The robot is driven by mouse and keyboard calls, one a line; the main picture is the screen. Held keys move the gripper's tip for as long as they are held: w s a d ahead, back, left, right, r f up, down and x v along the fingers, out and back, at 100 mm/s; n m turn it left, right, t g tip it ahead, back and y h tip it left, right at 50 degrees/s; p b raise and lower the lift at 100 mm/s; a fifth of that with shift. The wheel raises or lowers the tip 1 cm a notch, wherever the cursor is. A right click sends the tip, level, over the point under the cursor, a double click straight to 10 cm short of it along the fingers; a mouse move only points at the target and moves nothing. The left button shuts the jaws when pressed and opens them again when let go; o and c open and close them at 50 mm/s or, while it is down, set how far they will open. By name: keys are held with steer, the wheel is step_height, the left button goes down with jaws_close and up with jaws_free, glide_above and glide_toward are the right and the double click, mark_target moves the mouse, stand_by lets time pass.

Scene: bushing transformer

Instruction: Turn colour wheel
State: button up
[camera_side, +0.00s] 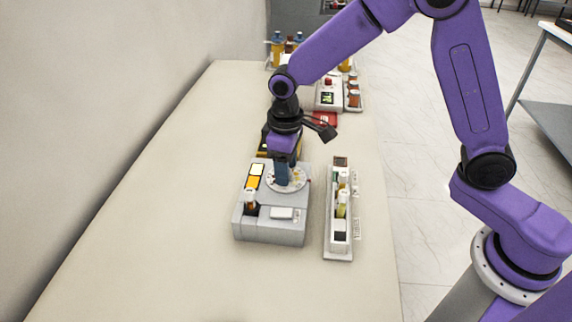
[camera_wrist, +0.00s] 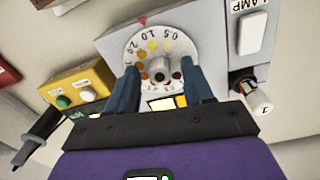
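The colour wheel (camera_wrist: 156,44) is a white numbered disc with coloured dots and a grey central knob (camera_wrist: 158,70) in the wrist view. It sits on top of a grey instrument, and a red triangle marks the casing beside its rim. In the side view the wheel (camera_side: 298,181) is partly hidden by my gripper (camera_side: 283,182). In the wrist view my gripper (camera_wrist: 160,80) is open, with one finger on each side of the knob and a visible gap to it. The fingertips are over the disc's edges; whether they touch it I cannot tell.
The grey instrument (camera_side: 268,232) has a lamp switch (camera_wrist: 252,33) and a vial (camera_wrist: 257,102). A white rack (camera_side: 339,245) with vials stands close on its right. A yellow box with buttons (camera_wrist: 75,92) is nearby. The front of the table (camera_side: 190,270) is clear.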

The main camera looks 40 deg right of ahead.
step_height(320, 180, up, 18)
steer(key=shift+a+f, duration=0.2)
steer(key=shift+f, duration=0.05)
stand_by(0.5)
steer(key=shift+s, duration=0.15)
steer(key=s+d+f+n, duration=0.1)
steer(key=s+d+f, duration=0.2)
steer(key=s, duration=0.6)
steer(key=s+d+f+n, duration=0.2)
steer(key=s+d+f, duration=0.2)
steer(key=s, duration=0.5)
steer(key=s+d+f+n, duration=0.2)
steer(key=s+d+f, duration=0.1)
steer(key=s+d, duration=0.4)
steer(key=shift+s+f+y, duration=0.25)
steer(key=shift+s+y, duration=0.05)
steer(key=shift+s, duration=0.7)
